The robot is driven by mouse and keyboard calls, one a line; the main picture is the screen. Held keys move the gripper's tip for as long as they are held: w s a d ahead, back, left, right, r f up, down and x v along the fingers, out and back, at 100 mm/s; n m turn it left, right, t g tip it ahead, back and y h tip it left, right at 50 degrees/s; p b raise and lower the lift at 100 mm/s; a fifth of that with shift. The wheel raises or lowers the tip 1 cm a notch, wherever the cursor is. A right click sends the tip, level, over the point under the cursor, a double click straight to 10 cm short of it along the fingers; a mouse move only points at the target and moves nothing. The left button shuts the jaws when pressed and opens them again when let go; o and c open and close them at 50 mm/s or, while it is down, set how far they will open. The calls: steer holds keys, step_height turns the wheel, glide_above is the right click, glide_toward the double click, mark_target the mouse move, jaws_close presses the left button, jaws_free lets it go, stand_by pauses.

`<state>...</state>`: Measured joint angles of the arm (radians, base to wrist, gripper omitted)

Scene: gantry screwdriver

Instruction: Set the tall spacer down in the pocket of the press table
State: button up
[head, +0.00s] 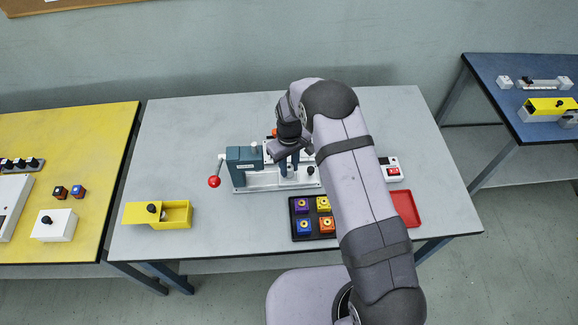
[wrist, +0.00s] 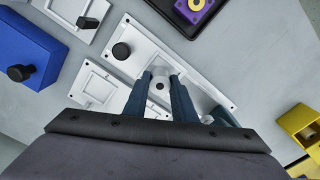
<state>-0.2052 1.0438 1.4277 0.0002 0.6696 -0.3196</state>
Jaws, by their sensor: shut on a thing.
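My gripper (wrist: 160,93) has its two dark blue fingers closed on the tall spacer (wrist: 160,84), a pale round piece with a hole in its top. In the head view my gripper (head: 289,172) is low over the press (head: 246,160), right of its blue-grey body. The spacer cannot be made out there. In the wrist view the spacer is over or on the press's pale base plate (wrist: 202,80); I cannot tell whether it touches. The pocket is not distinguishable, hidden by the spacer and fingers.
The press lever ends in a red ball (head: 214,182). A black tray (head: 293,232) with several coloured blocks and a red tray (head: 407,208) lie in front. A yellow box (head: 172,221) stands left. A blue box (wrist: 32,48) shows in the wrist view.

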mark_target(289, 167)
steer(key=shift+f, duration=0.3)
stand_by(0.5)
stand_by(0.4)
steer(key=o, duration=1.1)
steer(key=shift+o, duration=1.1)
steer(key=shift+r, duration=0.1)
steer(key=shift+r+p, duration=2.4)
steer(key=shift+r, duration=1.55)
